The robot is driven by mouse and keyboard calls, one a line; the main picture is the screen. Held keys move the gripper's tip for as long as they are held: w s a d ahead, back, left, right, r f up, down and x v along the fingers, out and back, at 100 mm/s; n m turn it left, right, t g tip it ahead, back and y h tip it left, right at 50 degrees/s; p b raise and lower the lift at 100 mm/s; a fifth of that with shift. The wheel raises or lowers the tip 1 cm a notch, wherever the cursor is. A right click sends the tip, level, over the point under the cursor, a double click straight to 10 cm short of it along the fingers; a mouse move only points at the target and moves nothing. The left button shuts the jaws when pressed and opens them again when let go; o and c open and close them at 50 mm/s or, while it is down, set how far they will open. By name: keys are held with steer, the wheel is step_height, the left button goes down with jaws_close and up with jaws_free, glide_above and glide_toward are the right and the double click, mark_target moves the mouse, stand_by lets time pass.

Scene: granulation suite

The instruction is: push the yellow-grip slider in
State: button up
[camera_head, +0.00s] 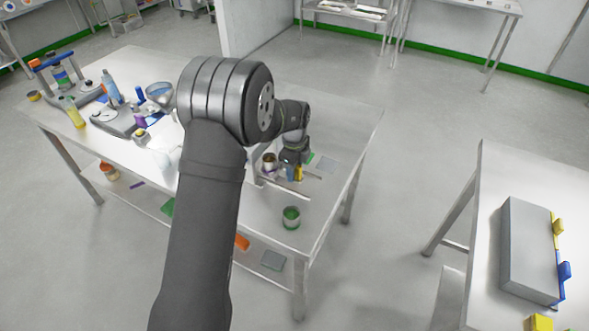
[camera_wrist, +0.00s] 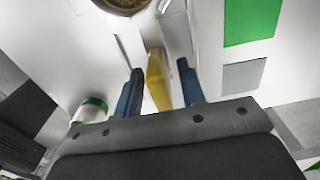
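A yellow grip (camera_head: 299,173) stands on the near right part of the table, right at my gripper. In the wrist view the yellow grip (camera_wrist: 157,78) stands between my two blue fingers. My gripper (camera_wrist: 158,82) is open, with narrow gaps between the grip and the fingers. Pale strips lie next to the grip; I cannot tell how far the slider is pulled out. In the head view my gripper (camera_head: 294,172) partly hides the grip and its base.
A round container (camera_head: 269,161) and a green-banded pot (camera_head: 291,217) stand close by. Green and grey patches (camera_wrist: 251,22) lie to the right in the wrist view. A grey box (camera_head: 528,250) with yellow and blue side grips sits on another table at right.

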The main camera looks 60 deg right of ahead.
jaws_close()
steer(key=shift+w, duration=2.1)
jaws_free()
steer(key=shift+r, duration=0.1)
step_height(320, 180, up, 17)
steer(key=shift+r, duration=0.15)
